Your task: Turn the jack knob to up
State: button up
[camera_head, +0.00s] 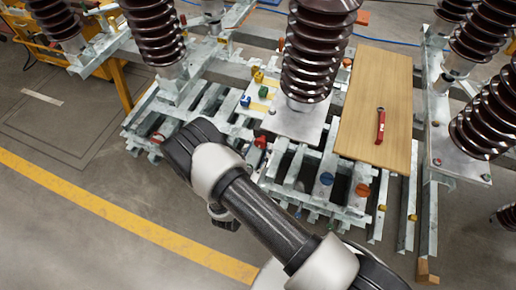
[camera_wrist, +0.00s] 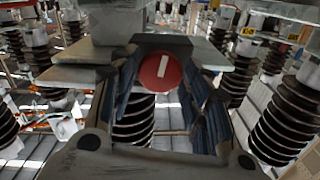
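A round red knob (camera_wrist: 160,72) with a white bar shows in the wrist view, on a grey metal part. The white bar stands nearly upright, its top leaning slightly right. My gripper (camera_wrist: 161,88) is open, with one dark finger on each side of the knob. Whether the fingers touch the knob's rim, I cannot tell. In the head view my arm covers the middle of the frame and my fingertips cannot be made out. A red knob (camera_head: 260,142) shows there just right of my arm; I cannot tell whether it is the same one.
A wooden board (camera_head: 352,130) bears a red-handled tool (camera_head: 380,125). Blue (camera_head: 326,178) and orange (camera_head: 362,190) knobs sit on the metal frame at right. Tall brown ribbed insulators (camera_head: 310,55) stand close around. The floor at left, with a yellow line (camera_head: 130,220), is clear.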

jog(key=shift+o, duration=1.4)
jog(key=v, duration=1.2)
jog(key=shift+r, duration=0.1)
